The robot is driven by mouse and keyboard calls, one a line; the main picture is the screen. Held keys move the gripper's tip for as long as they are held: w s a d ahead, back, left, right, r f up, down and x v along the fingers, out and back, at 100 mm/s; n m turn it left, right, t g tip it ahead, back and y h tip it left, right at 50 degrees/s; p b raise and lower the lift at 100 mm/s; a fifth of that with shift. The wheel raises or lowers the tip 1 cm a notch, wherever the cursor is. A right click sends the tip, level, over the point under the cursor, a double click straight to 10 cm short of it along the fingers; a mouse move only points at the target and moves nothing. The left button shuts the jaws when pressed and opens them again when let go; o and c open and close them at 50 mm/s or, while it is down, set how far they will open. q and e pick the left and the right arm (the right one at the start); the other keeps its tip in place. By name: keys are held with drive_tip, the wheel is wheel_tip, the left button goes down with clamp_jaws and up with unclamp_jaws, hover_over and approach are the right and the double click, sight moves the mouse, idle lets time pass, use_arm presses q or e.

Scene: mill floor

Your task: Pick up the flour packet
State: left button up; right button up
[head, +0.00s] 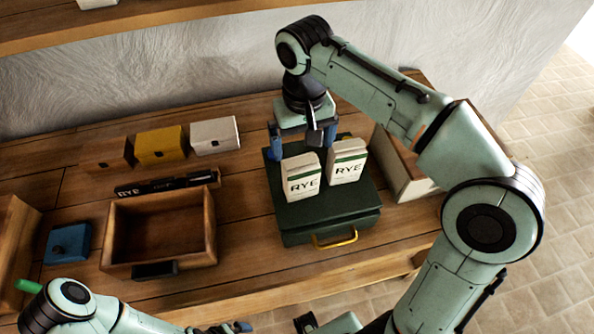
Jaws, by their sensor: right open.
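Two white flour packets with green bands and "RYE" on their fronts stand upright side by side: the left packet (301,178) and the right packet (347,162). Both are on the lid of a dark green case (345,215). My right gripper (303,147) points down just behind and above the left packet. It is open, with its blue-tipped fingers apart and nothing visibly held. I cannot tell whether it touches the packet. My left gripper (228,328) is at the bottom edge, mostly cut off, so its jaw opening is unclear.
An open wooden drawer box (207,232) is left of the case. A blue lidded box (67,243) is further left. Brown, yellow (160,146) and white (215,136) small boxes line the back. A wooden box (402,180) stands right of the case, under my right arm.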

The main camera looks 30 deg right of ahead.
sight(302, 162)
drive_tip(key=f+b, duration=0.1)
drive_tip(key=f, duration=0.4)
drive_tip(key=shift+s, duration=0.2)
drive_tip(key=shift+w+f, duration=0.15)
drive_tip(key=shift+f, duration=0.3)
drive_tip(key=f, duration=0.5)
drive_tip(key=shift+a+b, duration=0.2)
drive_tip(key=shift+b, duration=0.2)
drive_tip(key=shift+r, duration=0.1)
drive_tip(key=c, duration=1.1)
use_arm(q)
drive_tip(key=f, duration=0.1)
drive_tip(key=s+f, duration=0.1)
drive_tip(key=shift+s+f, duration=0.25)
drive_tip(key=shift+f, duration=0.05)
drive_tip(key=w+r+p, duration=0.4)
drive_tip(key=r+p, duration=0.1)
drive_tip(key=r, duration=0.1)
drive_tip(key=shift+w+r, duration=0.2)
use_arm(e)
wheel_tip(302, 162, up, 20)
